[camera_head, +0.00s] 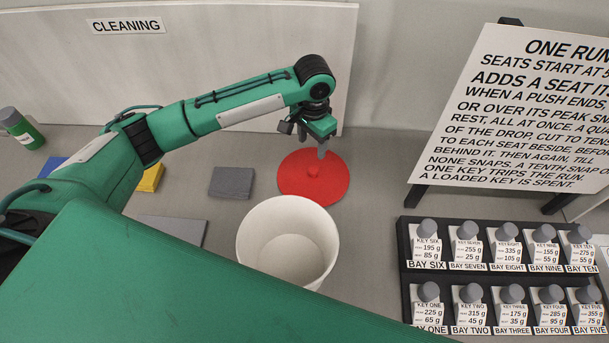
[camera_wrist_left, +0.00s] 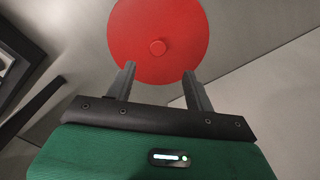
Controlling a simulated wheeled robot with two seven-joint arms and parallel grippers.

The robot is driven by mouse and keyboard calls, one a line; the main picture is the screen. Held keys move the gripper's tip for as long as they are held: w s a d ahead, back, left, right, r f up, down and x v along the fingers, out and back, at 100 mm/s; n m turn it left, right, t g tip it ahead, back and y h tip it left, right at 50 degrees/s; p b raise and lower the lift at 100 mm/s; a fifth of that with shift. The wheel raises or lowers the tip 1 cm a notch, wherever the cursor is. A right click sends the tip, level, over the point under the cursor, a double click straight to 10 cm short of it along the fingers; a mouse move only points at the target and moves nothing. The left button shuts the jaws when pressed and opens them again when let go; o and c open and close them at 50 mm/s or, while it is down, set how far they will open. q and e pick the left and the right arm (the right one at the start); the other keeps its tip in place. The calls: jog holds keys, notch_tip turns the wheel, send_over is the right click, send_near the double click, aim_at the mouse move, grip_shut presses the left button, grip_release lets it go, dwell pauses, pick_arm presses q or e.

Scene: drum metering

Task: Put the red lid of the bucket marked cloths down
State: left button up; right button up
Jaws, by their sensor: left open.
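The red lid (camera_head: 308,183) is a round disc with a small knob in its middle. It lies on the grey table just behind the white bucket (camera_head: 262,240), apart from the bucket's open top or nearly touching its rim. The bucket is open and looks empty; no marking shows on its visible side. My left gripper (camera_head: 312,150) is above the back part of the lid, fingers pointing down, open. In the left wrist view the lid (camera_wrist_left: 158,35) lies beyond the fingertips of the open gripper (camera_wrist_left: 158,72), with nothing between them. My right gripper is not in view.
Grey blocks (camera_head: 232,182) and a yellow block (camera_head: 152,177) lie left of the lid. A green bottle (camera_head: 20,128) stands far left. A white board marked cleaning (camera_head: 220,60) stands behind. A text sign (camera_head: 530,120) and racks of labelled bays (camera_head: 500,268) are at right.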

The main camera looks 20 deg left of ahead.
pick_arm(q)
jog(key=p, duration=0.1)
send_over(314, 169)
jog(key=f, duration=0.6)
jog(key=shift+s+a+f, duration=0.1)
jog(key=shift+s+a, duration=0.1)
jog(key=shift+a, duration=0.15)
jog(key=f, duration=0.1)
jog(key=f+p, duration=0.1)
jog(key=f, duration=0.1)
jog(key=f+p, duration=0.1)
jog(key=shift+w+d+f, duration=0.2)
jog(key=shift+d+f, duration=0.1)
jog(key=shift+f, duration=0.35)
grip_shut()
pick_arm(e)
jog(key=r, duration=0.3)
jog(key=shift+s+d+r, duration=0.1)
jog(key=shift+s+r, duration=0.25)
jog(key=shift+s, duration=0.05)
